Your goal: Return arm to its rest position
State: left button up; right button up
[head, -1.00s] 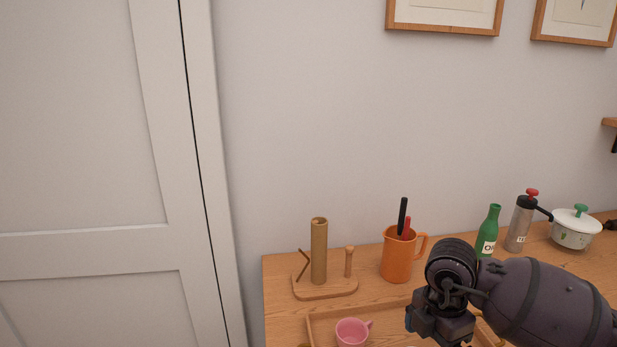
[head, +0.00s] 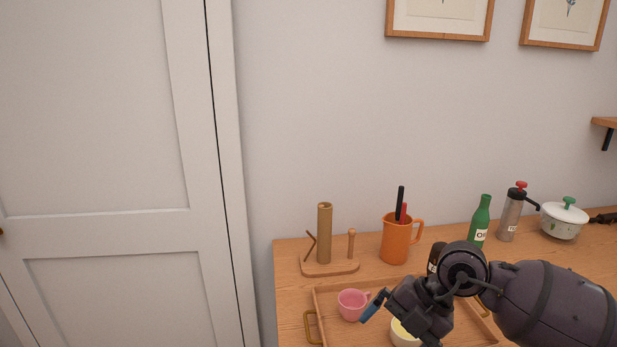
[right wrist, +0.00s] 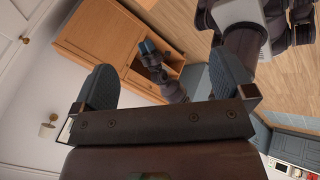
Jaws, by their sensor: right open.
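No contact with the cup can be made out. A pale yellow round item (head: 401,336) lies in the tray, partly hidden by the gripper. In the right wrist view the right gripper's two dark fingers (right wrist: 162,68) stand wide apart with nothing between them. Another blue-tipped gripper (right wrist: 149,48), apparently my left, shows small and far off; its jaws are unclear.
A paper-towel stand (head: 325,235), an orange jug (head: 397,240) with utensils, a green bottle (head: 480,222), a grinder (head: 512,213) and a white pot (head: 563,222) line the counter's back. A white door (head: 100,150) stands left. A wall shelf (head: 605,122) is at right.

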jog(key=w+a+r+t+y, duration=0.3)
jog(key=a+r+t+y, duration=0.35)
jog(key=r+y, duration=0.6)
jog(key=w+d+f+m+t+h, duration=0.2)
jog(key=d+f+m+t+h, duration=0.9)
jog(key=d+f+m+h, duration=0.65)
pick_arm(q)
jog(key=shift+s+a+f, duration=0.1)
jog(key=shift+s+f, duration=0.25)
jog(key=shift+s, duration=0.2)
pick_arm(e)
jog(key=s+d+f+m+g+h, duration=0.1)
jog(key=s+f+m+g, duration=0.4)
jog(key=s+f+m, duration=0.6)
jog(key=s+d+f, duration=0.1)
jog(key=s+f, duration=0.7)
jog(key=s, duration=0.2)
jog(key=shift+d+f+h, duration=0.25)
jog(key=shift+f+h, duration=0.05)
